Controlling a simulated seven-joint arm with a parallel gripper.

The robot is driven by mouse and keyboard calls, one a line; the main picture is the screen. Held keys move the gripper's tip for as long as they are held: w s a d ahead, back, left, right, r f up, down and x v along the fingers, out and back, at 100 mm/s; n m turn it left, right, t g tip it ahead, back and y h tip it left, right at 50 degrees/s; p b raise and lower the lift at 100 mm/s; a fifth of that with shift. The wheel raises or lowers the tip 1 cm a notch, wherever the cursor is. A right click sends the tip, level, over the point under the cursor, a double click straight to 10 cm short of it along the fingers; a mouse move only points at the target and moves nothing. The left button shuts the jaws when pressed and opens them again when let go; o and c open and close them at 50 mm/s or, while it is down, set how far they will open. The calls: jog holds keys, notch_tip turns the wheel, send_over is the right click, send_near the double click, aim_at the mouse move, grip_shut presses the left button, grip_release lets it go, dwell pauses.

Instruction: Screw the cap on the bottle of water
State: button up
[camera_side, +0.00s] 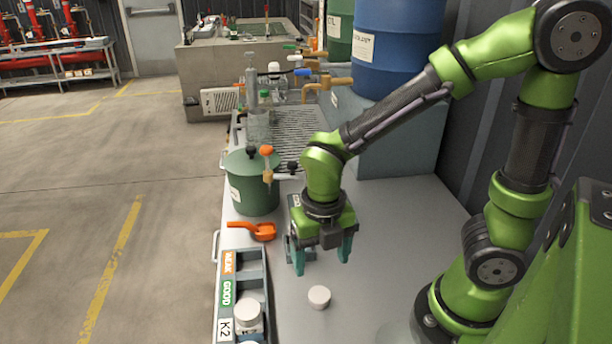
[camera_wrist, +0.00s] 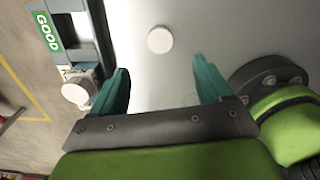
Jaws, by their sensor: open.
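A small white cap (camera_side: 319,297) lies on the grey table in front of my gripper, and it also shows in the wrist view (camera_wrist: 160,40). My gripper (camera_side: 320,262) points down above the table with its teal fingers apart and nothing between them. In the wrist view my gripper (camera_wrist: 160,85) has the cap beyond and between its fingertips, not touching them. A white-topped bottle (camera_side: 247,312) stands in the labelled rack at the left; it shows in the wrist view too (camera_wrist: 76,92). I cannot tell whether this is the bottle of water.
The rack (camera_side: 226,310) carries WEAK, GOOD and K2 labels along the table's left edge. Clear bottles (camera_side: 272,88) and blue drum (camera_side: 395,50) are farther back. The table around the cap is clear.

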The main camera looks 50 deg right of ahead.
aim_at(320, 295)
notch_tip(320, 295, down, 10)
jog(key=shift+r, duration=0.1)
dwell(0.4)
